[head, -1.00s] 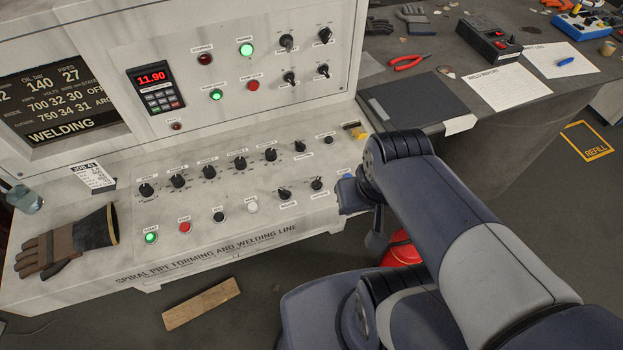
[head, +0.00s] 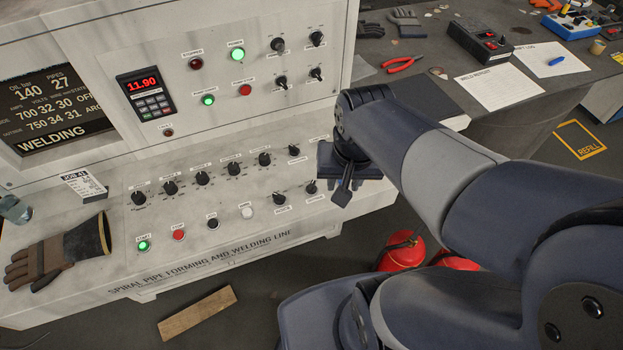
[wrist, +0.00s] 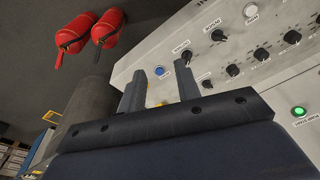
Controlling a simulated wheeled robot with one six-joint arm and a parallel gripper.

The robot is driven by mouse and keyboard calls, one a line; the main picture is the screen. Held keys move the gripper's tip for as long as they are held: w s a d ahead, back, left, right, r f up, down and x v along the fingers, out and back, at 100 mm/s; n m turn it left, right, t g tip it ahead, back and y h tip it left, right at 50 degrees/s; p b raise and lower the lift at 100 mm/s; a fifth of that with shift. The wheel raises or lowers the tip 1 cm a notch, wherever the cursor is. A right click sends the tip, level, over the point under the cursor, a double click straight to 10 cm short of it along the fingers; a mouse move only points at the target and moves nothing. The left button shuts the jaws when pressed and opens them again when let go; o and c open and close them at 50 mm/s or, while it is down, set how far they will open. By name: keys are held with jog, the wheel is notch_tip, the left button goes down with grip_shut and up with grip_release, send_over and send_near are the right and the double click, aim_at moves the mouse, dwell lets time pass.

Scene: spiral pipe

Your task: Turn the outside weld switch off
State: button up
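The outside weld switch (head: 311,187) appears to be the rightmost black knob in the lower row of the sloping desk panel. Its small label is hard to read. It also shows in the wrist view (wrist: 187,56), just right of the right fingertip. The neighbouring inside switch (head: 279,198) is to its left, also seen in the wrist view (wrist: 217,35). My gripper (head: 341,193) hangs just right of the outside switch. In the wrist view its fingers (wrist: 160,80) are apart, with nothing held. A blue button (wrist: 160,71) shows beyond the gap between them.
Several more knobs and buttons, including a white button (head: 247,212), crowd the panel. The display (head: 55,108) reads WELDING, with ARC on the outside line in part hidden. Red extinguishers (head: 400,254) stand on the floor right of the desk. A glove (head: 60,252) lies at left.

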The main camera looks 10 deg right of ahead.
aim_at(312, 184)
jog(key=w+a+f+m+g+b, duration=0.25)
jog(key=w+f+m, duration=0.3)
jog(key=w, duration=0.75)
jog(key=shift+n+t, duration=0.35)
jog(key=f, duration=0.3)
jog(key=f+p, duration=0.1)
jog(key=f, duration=0.7)
jog(key=shift+s+a+f+p, duration=0.2)
jog(key=shift+a+p, duration=0.1)
jog(key=shift+a, duration=0.1)
jog(key=shift+r, duration=0.1)
jog(key=shift+c, duration=0.5)
grip_shut()
